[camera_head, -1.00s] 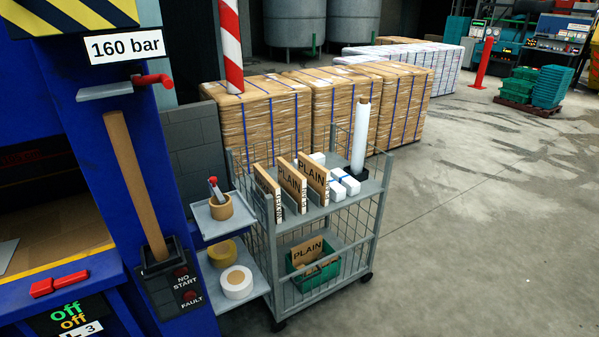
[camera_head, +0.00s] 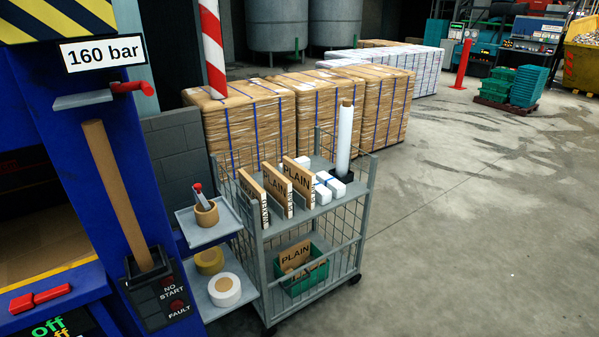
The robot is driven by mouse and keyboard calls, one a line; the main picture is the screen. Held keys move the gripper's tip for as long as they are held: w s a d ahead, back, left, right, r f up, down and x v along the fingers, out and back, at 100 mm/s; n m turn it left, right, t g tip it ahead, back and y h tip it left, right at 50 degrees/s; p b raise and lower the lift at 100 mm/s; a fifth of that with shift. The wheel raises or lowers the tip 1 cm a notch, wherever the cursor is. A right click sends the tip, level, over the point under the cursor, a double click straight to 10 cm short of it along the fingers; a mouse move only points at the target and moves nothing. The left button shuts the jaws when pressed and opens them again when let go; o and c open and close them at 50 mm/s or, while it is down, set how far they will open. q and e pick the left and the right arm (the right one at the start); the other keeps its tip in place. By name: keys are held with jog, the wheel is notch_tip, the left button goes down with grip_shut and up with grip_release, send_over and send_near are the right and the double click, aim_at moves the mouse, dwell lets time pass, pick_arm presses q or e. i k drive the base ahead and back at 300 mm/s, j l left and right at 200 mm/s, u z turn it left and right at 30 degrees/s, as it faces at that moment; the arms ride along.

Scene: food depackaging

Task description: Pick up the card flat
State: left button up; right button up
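Several brown card flats stand upright on the top shelf of a grey wire cart (camera_head: 316,225). The front-right card flat (camera_head: 297,180) and the one beside it (camera_head: 276,186) read PLAIN. A third card flat (camera_head: 250,187) stands at the left with its lettering partly hidden. Another card piece marked PLAIN (camera_head: 295,254) sits in a green crate (camera_head: 305,281) on the lower shelf. I cannot tell which one the task means. Neither of my grippers shows in this view.
The cart also carries white bundles (camera_head: 331,186) and a white film roll (camera_head: 344,140). Side trays hold tape rolls (camera_head: 224,289). A blue press (camera_head: 150,215) stands at the left, and wrapped bales (camera_head: 250,120) stand behind. The floor at right (camera_head: 480,240) is clear.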

aim_at(249, 186)
jog(key=i+l+u, duration=0.25)
jog(key=i, duration=0.15)
jog(key=i+l+u, duration=0.15)
jog(key=i+u, duration=0.15)
jog(key=i, duration=0.15)
jog(key=i+l+u, duration=0.5)
jog(key=i+l, duration=0.2)
jog(key=i+l+u, duration=0.3)
jog(key=l, duration=0.2)
jog(key=i+l+u, duration=0.25)
jog(key=l, duration=0.25)
jog(key=i+l+u, duration=0.25)
jog(key=l, duration=0.3)
jog(key=i+l+u, duration=0.15)
jog(key=l+u, duration=0.15)
jog(key=l, duration=0.3)
